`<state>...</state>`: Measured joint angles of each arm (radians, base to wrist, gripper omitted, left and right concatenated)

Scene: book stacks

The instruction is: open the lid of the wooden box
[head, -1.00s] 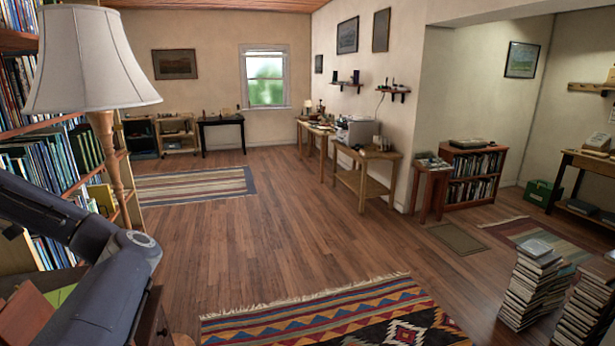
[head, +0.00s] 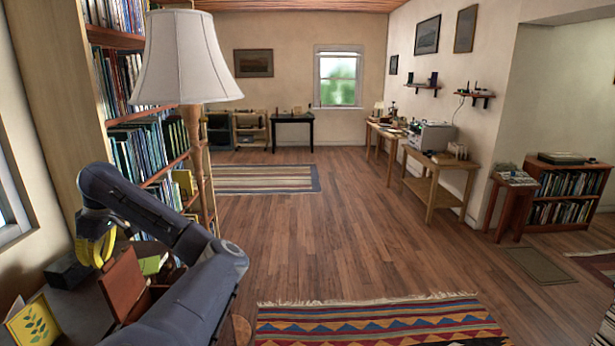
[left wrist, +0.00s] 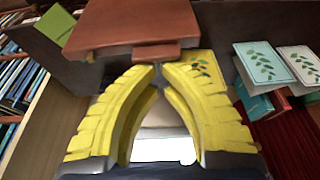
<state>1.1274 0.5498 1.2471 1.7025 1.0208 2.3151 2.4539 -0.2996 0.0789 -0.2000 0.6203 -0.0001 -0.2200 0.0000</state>
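The reddish-brown lid of the wooden box (head: 122,283) stands tilted at the lower left of the head view, on a dark surface. My left forearm hides part of the box. In the left wrist view the lid (left wrist: 130,22) is a flat brown panel with a small tab at its near edge. My left gripper (head: 98,264) has yellow fingers and is just beside the lid. In the left wrist view its fingertips (left wrist: 159,70) come together close to the tab, with nothing visibly held; whether they touch it I cannot tell. My right gripper is not in view.
A yellow leaf-patterned card (head: 33,322) stands left of the box. A green book (head: 150,265) lies behind it. A lamp (head: 185,60) and a full bookshelf (head: 140,150) rise behind my arm. Leaf-patterned cards (left wrist: 262,65) stand at the right of the wrist view. The wooden floor is open.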

